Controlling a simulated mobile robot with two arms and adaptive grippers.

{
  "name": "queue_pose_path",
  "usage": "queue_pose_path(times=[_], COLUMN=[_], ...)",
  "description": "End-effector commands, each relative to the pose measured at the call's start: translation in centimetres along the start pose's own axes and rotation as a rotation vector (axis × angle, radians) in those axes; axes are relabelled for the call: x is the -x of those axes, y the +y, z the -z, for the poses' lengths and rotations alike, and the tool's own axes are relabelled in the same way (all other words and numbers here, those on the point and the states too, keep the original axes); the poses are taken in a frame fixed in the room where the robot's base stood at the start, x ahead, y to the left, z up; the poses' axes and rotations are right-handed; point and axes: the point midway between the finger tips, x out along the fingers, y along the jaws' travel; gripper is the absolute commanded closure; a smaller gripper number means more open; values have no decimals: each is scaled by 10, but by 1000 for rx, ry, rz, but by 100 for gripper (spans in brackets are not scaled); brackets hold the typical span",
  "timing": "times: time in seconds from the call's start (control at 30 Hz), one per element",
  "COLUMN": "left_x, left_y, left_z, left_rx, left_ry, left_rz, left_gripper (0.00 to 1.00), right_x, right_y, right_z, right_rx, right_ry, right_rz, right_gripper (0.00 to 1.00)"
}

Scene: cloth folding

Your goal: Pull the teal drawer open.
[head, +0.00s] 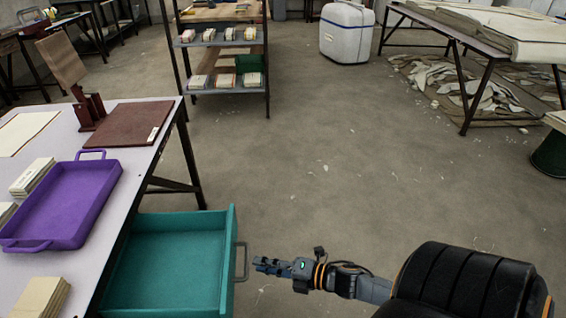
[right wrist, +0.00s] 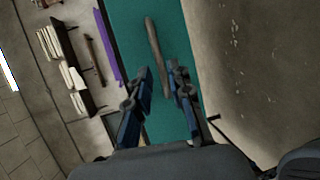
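The teal drawer (head: 170,262) stands pulled out from the table at the lower left, and its inside shows empty. Its grey handle (head: 241,262) is on the drawer's right-hand front. My right gripper (head: 262,264) is just to the right of the handle, with a small gap between them in the head view. In the right wrist view the fingers (right wrist: 162,75) are apart, and the handle (right wrist: 154,45) lies ahead of the gap between them, against the teal front (right wrist: 125,30). My left gripper is not in view.
A purple tray (head: 65,205), a brown board (head: 125,122) and small stacks lie on the table (head: 112,215) above the drawer. A shelf rack (head: 225,42) and a white cooler box (head: 346,35) stand farther back. The floor (head: 330,190) right of the drawer is clear.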

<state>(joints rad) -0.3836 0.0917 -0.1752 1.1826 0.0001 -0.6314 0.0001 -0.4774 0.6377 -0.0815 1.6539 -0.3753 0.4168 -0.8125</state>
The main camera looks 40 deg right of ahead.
Motion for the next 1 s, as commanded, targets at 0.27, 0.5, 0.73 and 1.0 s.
queue_pose_path(times=[0.27, 0.5, 0.73, 1.0], left_x=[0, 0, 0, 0], left_y=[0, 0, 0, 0], left_z=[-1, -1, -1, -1], left_rx=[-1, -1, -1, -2], left_ry=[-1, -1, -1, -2], left_rz=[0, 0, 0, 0], left_gripper=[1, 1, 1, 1], right_x=[50, 64, 64, 64], right_y=[0, 1, 1, 1], right_z=[0, 0, 0, 0], right_rx=[-1, 1, 1, 0], right_ry=[0, 1, 1, 1], right_rz=[1, -2, -2, -2], right_gripper=[80, 80, 80, 80])
